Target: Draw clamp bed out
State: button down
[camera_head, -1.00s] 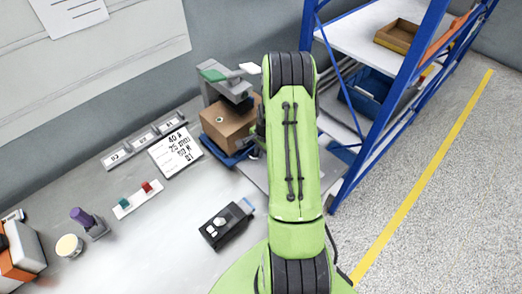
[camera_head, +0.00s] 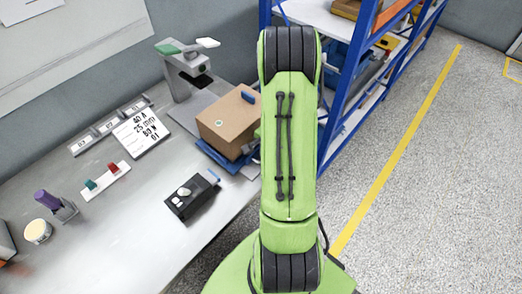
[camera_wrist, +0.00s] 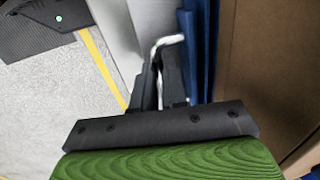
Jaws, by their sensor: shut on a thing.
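The blue clamp bed (camera_head: 212,154) carries a brown box (camera_head: 228,122) at the back right of the workbench. It stands out in front of the grey press-like stand (camera_head: 185,72). In the wrist view the bed's blue edge (camera_wrist: 205,50) runs beside the brown box side (camera_wrist: 270,75). My gripper (camera_wrist: 160,88) is shut on a bent silver handle (camera_wrist: 168,41) beside the blue edge. In the head view my green arm hides the gripper and the handle.
The bench (camera_head: 135,225) holds a black device with a knob (camera_head: 190,195), a white strip with red and green pieces (camera_head: 106,181), a printed card (camera_head: 141,133) and a purple-topped item (camera_head: 50,202). A blue-framed shelf (camera_head: 345,125) stands close right of my arm.

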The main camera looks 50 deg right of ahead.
jog(key=shift+s, duration=0.65)
jog(key=c, duration=1.2)
grip_release()
jog(key=shift+o, duration=0.2)
notch_tip(320, 180, up, 16)
jog(key=s+p, duration=0.2)
jog(key=p, duration=0.1)
jog(key=shift+s+f, duration=0.25)
jog(key=shift+s, duration=0.15)
